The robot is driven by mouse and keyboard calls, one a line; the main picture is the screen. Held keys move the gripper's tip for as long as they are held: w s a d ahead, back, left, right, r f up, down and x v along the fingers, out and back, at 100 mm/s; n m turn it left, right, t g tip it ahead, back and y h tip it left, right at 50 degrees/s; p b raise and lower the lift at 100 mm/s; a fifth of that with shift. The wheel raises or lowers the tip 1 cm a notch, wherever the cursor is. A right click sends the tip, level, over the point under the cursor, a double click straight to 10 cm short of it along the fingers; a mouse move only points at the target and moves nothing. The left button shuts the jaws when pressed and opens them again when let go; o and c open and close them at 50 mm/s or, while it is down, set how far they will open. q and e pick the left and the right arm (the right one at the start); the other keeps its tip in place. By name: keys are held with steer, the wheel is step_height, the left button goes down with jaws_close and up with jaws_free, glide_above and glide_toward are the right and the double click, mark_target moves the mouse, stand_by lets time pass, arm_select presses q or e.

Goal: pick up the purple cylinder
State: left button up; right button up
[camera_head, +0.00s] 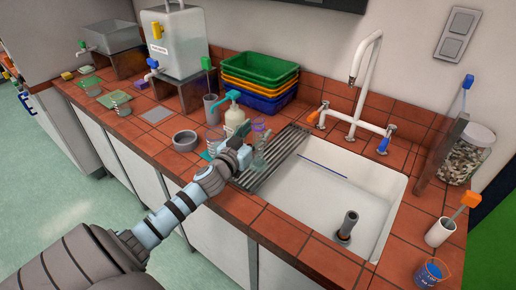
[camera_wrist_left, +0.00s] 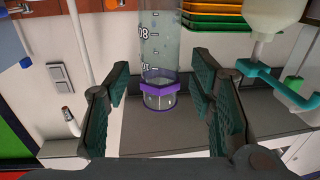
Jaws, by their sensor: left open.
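The purple cylinder (camera_head: 259,140) is a clear graduated cylinder with a purple band near its rim. In the head view it stands on the counter by the drying rack, partly behind my left gripper (camera_head: 242,145). In the left wrist view, which is upside down, the cylinder (camera_wrist_left: 160,62) appears in the gap between the two open fingers of my left gripper (camera_wrist_left: 158,92). Space shows on both sides of it, and neither finger touches it. I cannot tell how deep it sits between the fingers. My right gripper is not in view.
A soap dispenser (camera_head: 234,116) with a turquoise pump stands close behind the gripper. A grey bowl (camera_head: 185,141) stands to its left. Stacked coloured trays (camera_head: 262,72) are behind. The metal rack (camera_head: 277,158) and white sink (camera_head: 330,190) lie to the right.

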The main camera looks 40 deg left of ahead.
arm_select(q)
steer(key=shift+w+a+r+p, duration=0.15)
steer(key=shift+w+r+p, duration=0.25)
steer(key=shift+w, duration=0.3)
steer(key=shift+w+f, duration=0.1)
steer(key=shift+w, duration=0.2)
steer(key=shift+f, duration=0.2)
jaws_close()
